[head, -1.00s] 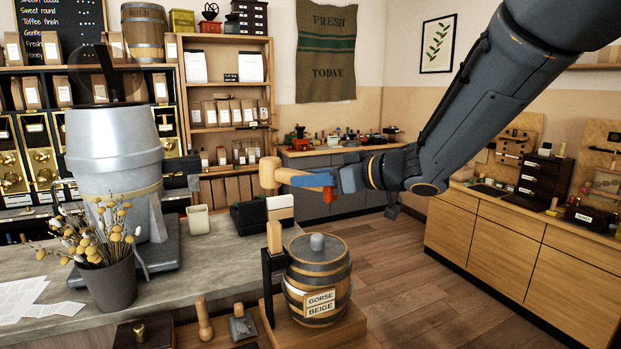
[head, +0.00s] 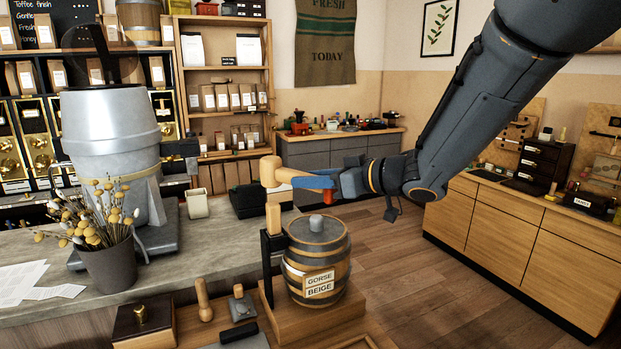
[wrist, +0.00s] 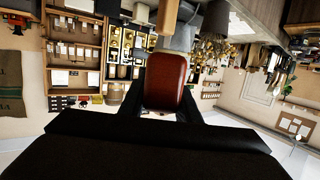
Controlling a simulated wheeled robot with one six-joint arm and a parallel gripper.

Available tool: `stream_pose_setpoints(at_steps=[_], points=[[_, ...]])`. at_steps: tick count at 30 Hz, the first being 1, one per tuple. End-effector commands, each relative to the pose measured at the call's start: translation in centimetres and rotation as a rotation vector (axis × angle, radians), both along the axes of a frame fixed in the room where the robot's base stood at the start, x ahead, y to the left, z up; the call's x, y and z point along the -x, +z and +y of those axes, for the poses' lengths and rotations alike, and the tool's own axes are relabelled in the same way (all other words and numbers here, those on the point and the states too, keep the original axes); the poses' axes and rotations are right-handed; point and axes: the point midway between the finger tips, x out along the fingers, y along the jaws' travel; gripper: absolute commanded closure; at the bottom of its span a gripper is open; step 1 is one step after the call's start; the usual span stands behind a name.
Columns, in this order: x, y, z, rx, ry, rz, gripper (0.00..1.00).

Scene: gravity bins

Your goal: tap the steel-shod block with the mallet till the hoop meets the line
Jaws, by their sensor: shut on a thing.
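My gripper (head: 338,184) is shut on the handle; the wrist view shows the red-brown handle end (wrist: 166,80) between the dark fingers. The mallet head is up and to the left of the cask (head: 317,255), which has dark hoops and a label "GORSE BEIGE". A wooden block (head: 273,218) stands upright over a black upright piece at the cask's left edge, below the mallet head. I cannot tell whether this is the steel-shod block. The line is too small to make out.
The cask stands on a wooden base (head: 345,308). A flowerpot (head: 108,265) and steel vessel (head: 112,140) stand on the left counter. Floor is clear to the right.

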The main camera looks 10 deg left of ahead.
Motion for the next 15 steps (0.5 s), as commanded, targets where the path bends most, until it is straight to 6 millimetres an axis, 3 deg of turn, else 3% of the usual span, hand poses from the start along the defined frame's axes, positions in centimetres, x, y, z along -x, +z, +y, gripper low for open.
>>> stream_pose_setpoints(at_steps=[7, 15], points=[[-0.1, -5.4, 0.0, -0.002, 0.001, 0.003, 1.00], [0.1, -3.4, 0.0, -0.001, 0.000, -0.002, 1.00]])
